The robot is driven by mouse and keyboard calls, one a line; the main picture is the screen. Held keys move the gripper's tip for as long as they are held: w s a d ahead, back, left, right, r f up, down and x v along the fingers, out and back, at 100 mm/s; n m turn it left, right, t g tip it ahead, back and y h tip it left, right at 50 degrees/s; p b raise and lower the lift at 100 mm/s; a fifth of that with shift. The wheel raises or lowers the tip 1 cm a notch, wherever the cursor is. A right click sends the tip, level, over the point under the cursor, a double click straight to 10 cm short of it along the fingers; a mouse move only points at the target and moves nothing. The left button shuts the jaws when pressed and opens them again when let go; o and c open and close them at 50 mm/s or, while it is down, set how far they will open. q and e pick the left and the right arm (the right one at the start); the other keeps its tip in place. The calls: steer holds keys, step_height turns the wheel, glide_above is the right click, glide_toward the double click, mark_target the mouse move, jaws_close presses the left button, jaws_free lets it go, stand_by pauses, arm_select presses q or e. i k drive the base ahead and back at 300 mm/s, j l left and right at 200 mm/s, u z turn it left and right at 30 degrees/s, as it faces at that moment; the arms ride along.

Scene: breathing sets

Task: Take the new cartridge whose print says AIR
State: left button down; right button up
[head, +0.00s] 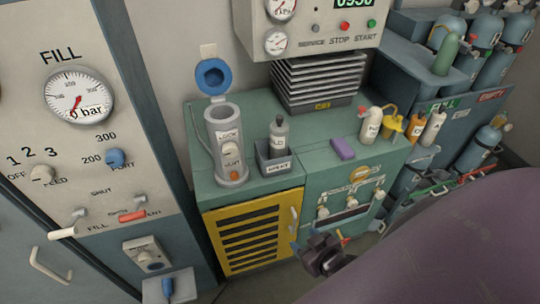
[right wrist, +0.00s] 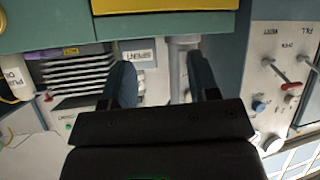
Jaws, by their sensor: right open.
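I cannot make out a cartridge with AIR printed on it in either view. A grey cartridge-like bottle (head: 279,136) with a white label, seemingly reading OLD, stands upright in a small grey bin (head: 268,162) on the green bench. A clear upright housing (head: 227,128) with its blue lid (head: 213,77) raised stands left of it. My right gripper (head: 324,257) is open and empty, low in front of the bench. Its two blue fingers (right wrist: 161,82) show apart in the right wrist view. My left gripper is not in view.
Two bottles, one white (head: 371,124) and one orange-labelled (head: 417,125), flank a yellow oil can (head: 392,122). A purple block (head: 342,148) lies on the bench. Finned cooler plates (head: 318,80) stand behind. Several gas cylinders (head: 483,145) stand right. My arm covers the lower right.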

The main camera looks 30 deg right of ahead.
mark_target(436, 118)
steer(key=k+l+z, duration=0.1)
steer(key=l, duration=0.65)
steer(key=k+l, duration=0.25)
steer(key=l, duration=0.5)
steer(key=k+l+z, duration=0.15)
steer(key=l, duration=0.55)
steer(key=k+l, duration=0.1)
steer(key=l, duration=0.7)
steer(key=k+l+z, duration=0.15)
steer(key=l, duration=1.35)
steer(key=k+z, duration=0.05)
